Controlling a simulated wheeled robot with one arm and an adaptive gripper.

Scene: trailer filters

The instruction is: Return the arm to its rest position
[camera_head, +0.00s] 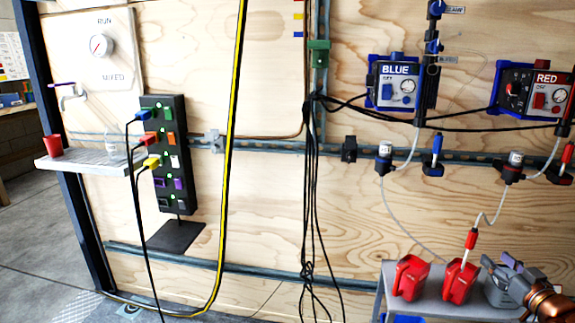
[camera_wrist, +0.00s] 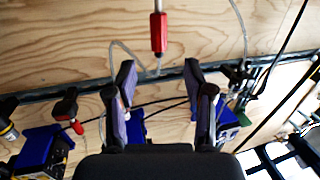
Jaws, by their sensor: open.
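My gripper (camera_head: 497,263) is at the lower right of the head view, beside two red canisters on a grey stand. In the wrist view my gripper (camera_wrist: 158,72) has its two purple-grey fingers spread wide, with nothing held between them. A red tube connector (camera_head: 471,239) stands above the right red canister (camera_head: 461,281), with its white tip at the canister's top. A red connector on a clear tube (camera_wrist: 158,32) also shows in the wrist view, beyond the fingertips and apart from them. Part of my arm is cut off by the picture's right edge.
A plywood wall carries a blue pump box (camera_head: 392,84), a red pump box (camera_head: 533,91), black cables and clear tubes near my arm. The left canister (camera_head: 409,278) stands on the grey stand (camera_head: 432,305). A black switch strip (camera_head: 169,152) stands at left. Floor at far left is open.

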